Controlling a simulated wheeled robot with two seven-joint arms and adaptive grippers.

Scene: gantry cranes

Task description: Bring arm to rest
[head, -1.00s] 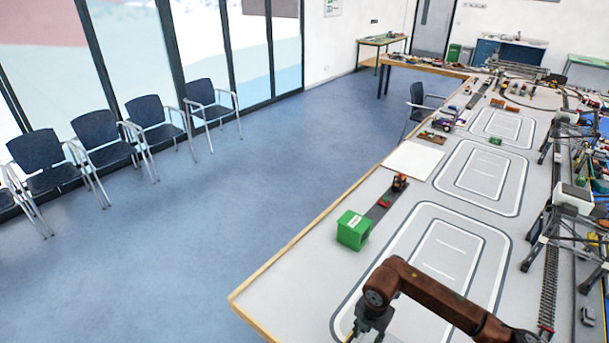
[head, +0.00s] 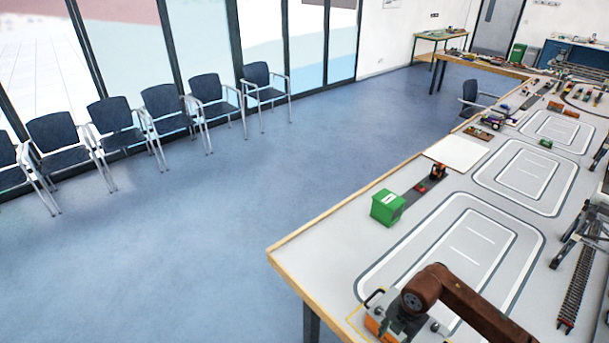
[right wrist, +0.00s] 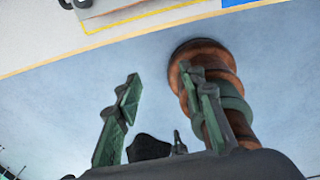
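In the right wrist view my right gripper (right wrist: 160,105) is open. Its two green-grey fingers stand apart with nothing between them, over blue floor near the table's wooden edge. A brown ringed arm part of mine shows just behind the right finger. In the head view one brown arm of mine (head: 470,305) reaches in from the lower right, bent over the table's near part. Its end is hidden and no fingers show there. My left gripper cannot be made out.
The long grey table (head: 330,236) has a wooden edge. A green box (head: 387,207) and a white board (head: 457,152) lie along it. An orange item (head: 377,327) is close to the arm. Crane frames (head: 583,235) stand at the right. Floor at left is clear up to chairs (head: 115,128).

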